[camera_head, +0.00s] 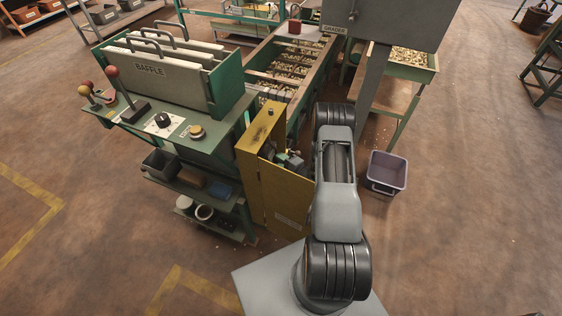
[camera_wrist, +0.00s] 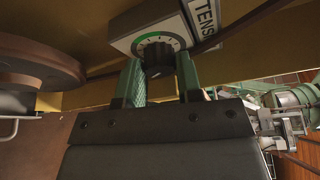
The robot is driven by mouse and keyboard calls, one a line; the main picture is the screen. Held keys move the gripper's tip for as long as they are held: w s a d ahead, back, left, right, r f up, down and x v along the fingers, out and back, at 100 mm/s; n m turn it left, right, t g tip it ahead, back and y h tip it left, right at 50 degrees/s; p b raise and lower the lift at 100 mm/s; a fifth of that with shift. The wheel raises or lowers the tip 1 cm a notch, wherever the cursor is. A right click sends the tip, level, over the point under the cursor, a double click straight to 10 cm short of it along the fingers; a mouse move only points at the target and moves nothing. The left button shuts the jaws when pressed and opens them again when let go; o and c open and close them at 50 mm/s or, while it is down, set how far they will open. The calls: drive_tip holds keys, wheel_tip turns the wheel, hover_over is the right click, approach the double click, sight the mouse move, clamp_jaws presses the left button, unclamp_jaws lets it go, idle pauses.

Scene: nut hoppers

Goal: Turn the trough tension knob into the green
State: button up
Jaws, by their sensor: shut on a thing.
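The knob's pointer cannot be made out.
A brown wheel (camera_wrist: 38,65) is left of the knob, and a dark rod or belt runs behind it. The green bench beside the cabinet has levers, a white dial (camera_head: 158,128) and a BAFFLE rack (camera_head: 215,95). A purple bin (camera_head: 386,172) stands on the floor at right.

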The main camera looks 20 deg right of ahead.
drive_tip(key=shift+m+g, duration=0.3)
drive_tip(key=shift+m, duration=0.3)
drive_tip(key=o, duration=0.9)
drive_tip(key=shift+o, duration=0.2)
drive_tip(key=shift+s+d, duration=0.1)
drive_tip(key=p+v, duration=0.1)
drive_tip(key=v, duration=1.2)
drive_tip(key=shift+s, duration=0.25)
drive_tip(key=shift+r, duration=0.1)
